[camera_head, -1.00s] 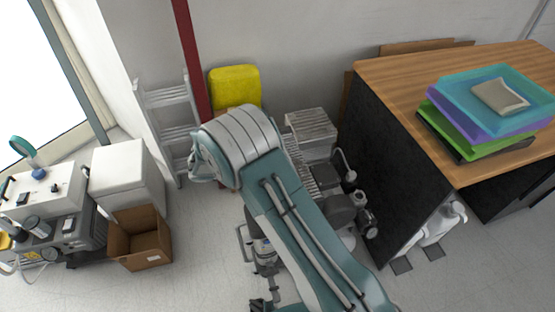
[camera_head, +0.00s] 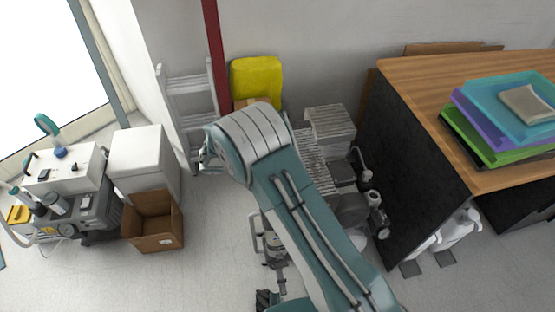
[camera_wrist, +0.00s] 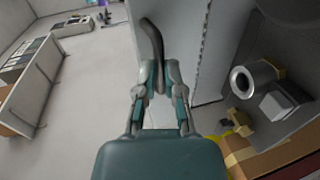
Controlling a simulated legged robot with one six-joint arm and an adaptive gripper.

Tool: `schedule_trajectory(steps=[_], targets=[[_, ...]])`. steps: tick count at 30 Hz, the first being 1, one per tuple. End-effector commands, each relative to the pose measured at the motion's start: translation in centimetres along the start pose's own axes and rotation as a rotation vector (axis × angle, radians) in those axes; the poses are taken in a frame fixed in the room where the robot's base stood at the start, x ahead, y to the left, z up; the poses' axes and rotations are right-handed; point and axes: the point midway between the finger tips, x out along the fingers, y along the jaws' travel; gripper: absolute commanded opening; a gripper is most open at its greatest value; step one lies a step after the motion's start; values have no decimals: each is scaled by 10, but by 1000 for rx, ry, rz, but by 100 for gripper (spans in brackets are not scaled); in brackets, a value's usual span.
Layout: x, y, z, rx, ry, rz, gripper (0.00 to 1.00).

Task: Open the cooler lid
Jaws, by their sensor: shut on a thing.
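In the wrist view my gripper (camera_wrist: 159,82) is shut on a dark curved strip (camera_wrist: 152,40), which looks like a handle and sticks up past the fingertips. I cannot tell what the strip is joined to. A pale upright panel (camera_wrist: 213,45) is just right of it. In the head view a white box with a flat, closed top (camera_head: 143,152) stands on the floor at the left; it may be the cooler, but I cannot be sure. My arm fills the middle of the head view, and I cannot make out my gripper there.
An open cardboard box (camera_head: 153,222) stands in front of the white box. A grey machine (camera_head: 92,215) is at the left. A ladder (camera_head: 190,105) and a yellow case (camera_head: 257,80) are near the wall. A desk with trays (camera_head: 435,85) is at right. Floor at lower left is clear.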

Motion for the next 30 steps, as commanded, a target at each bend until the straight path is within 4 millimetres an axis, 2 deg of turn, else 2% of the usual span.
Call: schedule_trajectory(steps=[1, 2, 3, 5, 22, 26, 30], targets=[[11, -11, 5, -19, -18, -10, 0], [11, -11, 5, -19, -18, -10, 0], [11, -11, 5, -19, -18, -11, 25], [11, -10, 6, -19, -18, -10, 48], [-4, -9, 2, -12, -7, 0, 48], [-22, -9, 2, -12, -5, -3, 48], [-51, -9, 1, -12, -6, -3, 48]])
